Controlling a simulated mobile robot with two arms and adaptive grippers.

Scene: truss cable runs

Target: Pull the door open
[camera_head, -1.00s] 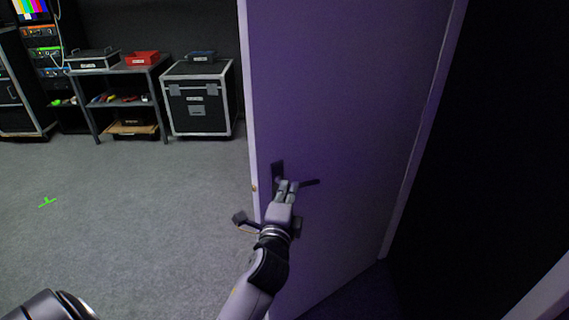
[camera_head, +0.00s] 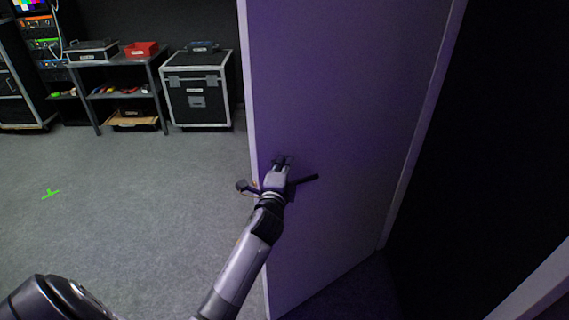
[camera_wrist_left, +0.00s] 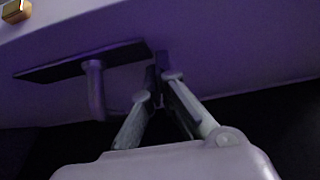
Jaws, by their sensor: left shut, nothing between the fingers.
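The door (camera_head: 345,110) is a tall pale panel in purple light. It stands ajar, its free edge toward the room on the left. Its dark lever handle (camera_head: 305,181) points right in the head view. In the left wrist view the dark handle plate (camera_wrist_left: 45,70) and the lever's post (camera_wrist_left: 95,88) show, with a brass latch (camera_wrist_left: 17,11) at the door edge. My left gripper (camera_head: 282,161) is shut and empty close to the door face by the handle. Its fingertips (camera_wrist_left: 162,72) are beside the plate's end; contact is unclear. My right gripper is out of view.
Grey floor (camera_head: 150,220) lies open left of the door, with a green mark (camera_head: 50,194). A black flight case (camera_head: 197,92) and a shelf (camera_head: 122,90) with a red bin (camera_head: 141,49) stand at the back. The right side is dark.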

